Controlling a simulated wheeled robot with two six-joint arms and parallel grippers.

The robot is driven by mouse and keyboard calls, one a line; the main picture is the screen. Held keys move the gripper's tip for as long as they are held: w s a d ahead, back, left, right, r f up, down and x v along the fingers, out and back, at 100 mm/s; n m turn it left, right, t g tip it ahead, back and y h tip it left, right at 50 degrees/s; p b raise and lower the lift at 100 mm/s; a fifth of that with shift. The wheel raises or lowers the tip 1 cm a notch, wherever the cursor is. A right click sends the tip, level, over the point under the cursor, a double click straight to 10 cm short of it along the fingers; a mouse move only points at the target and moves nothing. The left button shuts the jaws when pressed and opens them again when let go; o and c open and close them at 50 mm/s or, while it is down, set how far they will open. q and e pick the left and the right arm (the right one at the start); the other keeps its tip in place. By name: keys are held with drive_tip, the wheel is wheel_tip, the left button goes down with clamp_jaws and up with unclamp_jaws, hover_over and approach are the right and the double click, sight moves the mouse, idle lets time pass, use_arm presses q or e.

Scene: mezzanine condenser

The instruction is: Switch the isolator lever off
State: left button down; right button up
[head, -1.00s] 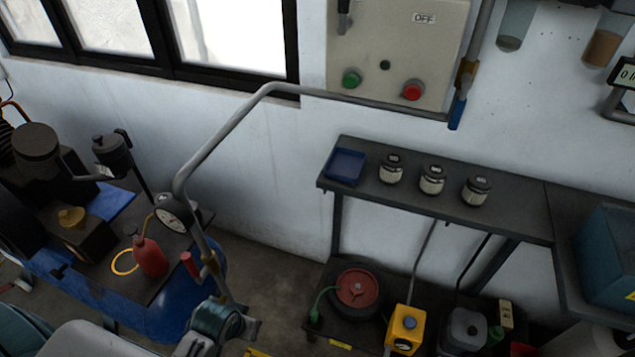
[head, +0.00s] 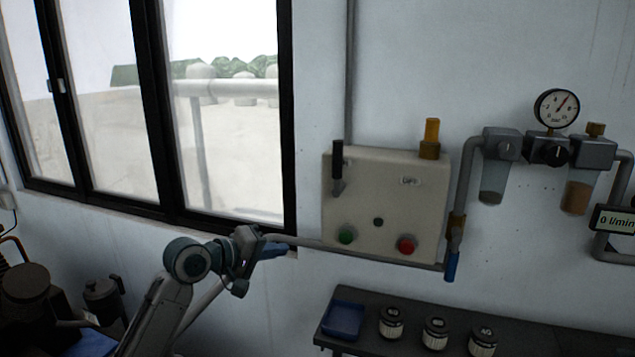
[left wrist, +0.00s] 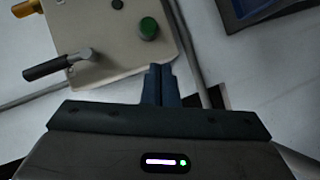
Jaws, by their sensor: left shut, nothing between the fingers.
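The isolator lever (head: 338,164) has a black handle and stands upright at the upper left of a beige wall box (head: 370,205). In the left wrist view the lever (left wrist: 55,66) lies at the left, its handle pointing left. A label at the upper right of the box's face (head: 409,181) appears to read OFF. My left gripper (head: 284,248) is shut and empty, left of the box and below the lever. In the left wrist view its fingertips (left wrist: 158,76) are together beside the box edge, apart from the lever. My right gripper is out of view.
The box also has a green button (head: 346,235) and a red button (head: 406,244). A grey pipe runs under it to a blue-handled valve (head: 451,264). A shelf (head: 540,340) below carries a blue tray (head: 343,319) and jars. A window (head: 225,110) is at left.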

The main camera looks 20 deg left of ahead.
sight(337, 169)
use_arm(q)
drive_tip(key=w+a+r+n+t+h, duration=0.1)
drive_tip(key=a+r, duration=0.1)
drive_tip(key=r, duration=0.6)
drive_tip(key=w+a+r+n+t+h, duration=0.1)
drive_tip(key=a+r, duration=0.1)
drive_tip(key=r, duration=0.7)
drive_tip(key=shift+w+r+n+h, duration=0.15)
drive_tip(key=shift+w+n+h, duration=0.1)
drive_tip(key=shift+n+h, duration=0.15)
drive_tip(key=shift+w, duration=0.1)
drive_tip(key=s+d+p+x, duration=0.1)
drive_tip(key=d+p+x, duration=0.1)
drive_tip(key=p+x, duration=0.5)
drive_tip(key=x, duration=0.5)
drive_tip(key=shift+d, duration=0.35)
